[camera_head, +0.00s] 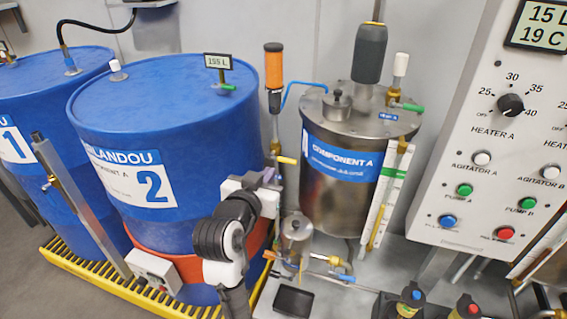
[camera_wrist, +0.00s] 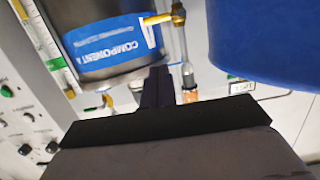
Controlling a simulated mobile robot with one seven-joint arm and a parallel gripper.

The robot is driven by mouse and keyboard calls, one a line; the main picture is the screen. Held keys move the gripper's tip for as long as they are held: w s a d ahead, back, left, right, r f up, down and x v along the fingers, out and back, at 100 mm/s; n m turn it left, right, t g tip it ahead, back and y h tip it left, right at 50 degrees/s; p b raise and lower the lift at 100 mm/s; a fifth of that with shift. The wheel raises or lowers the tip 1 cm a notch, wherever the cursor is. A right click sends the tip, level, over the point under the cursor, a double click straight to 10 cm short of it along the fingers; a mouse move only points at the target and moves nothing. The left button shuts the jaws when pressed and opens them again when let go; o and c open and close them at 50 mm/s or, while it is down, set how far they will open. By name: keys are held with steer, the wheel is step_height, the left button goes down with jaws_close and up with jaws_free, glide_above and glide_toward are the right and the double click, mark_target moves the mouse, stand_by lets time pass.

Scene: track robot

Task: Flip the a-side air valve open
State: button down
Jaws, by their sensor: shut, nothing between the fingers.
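No label marks the a-side air valve, so I cannot tell which valve it is. A yellow lever (camera_head: 287,160) sticks out from the vertical pipe left of the steel Component A tank (camera_head: 338,178). A yellow lever (camera_wrist: 158,19) also shows at the top of the wrist view, on a metal pipe. Green levers sit on the tank lid (camera_head: 412,106) and on the blue drum's lid (camera_head: 228,87). A blue-handled valve (camera_head: 345,277) is low by the tank. My gripper (camera_head: 272,178) is shut and empty, close to the yellow lever; the wrist view shows its fingers (camera_wrist: 164,82) together, apart from the lever.
Blue drum 2 (camera_head: 150,125) stands left of my gripper. A small metal pot (camera_head: 296,237) is below.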

steer(key=shift+w, duration=0.1)
steer(key=p, duration=0.2)
glide_toward(283, 161)
steer(key=w+d+r, duration=0.2)
steer(key=w+r, duration=0.1)
steer(key=r, duration=0.1)
steer(key=w+f, duration=0.1)
steer(key=w+d+f+p, duration=0.1)
steer(key=f, duration=0.1)
steer(key=shift+w, duration=0.35)
steer(key=shift+w+d+f, duration=0.1)
steer(key=shift+w+f, duration=0.2)
steer(key=shift+f, duration=0.25)
steer(key=shift+f+b, duration=0.2)
steer(key=shift+b, duration=0.15)
steer(key=shift+s+r+m, duration=0.1)
steer(key=shift+m, duration=0.2)
steer(key=shift+b, duration=0.35)
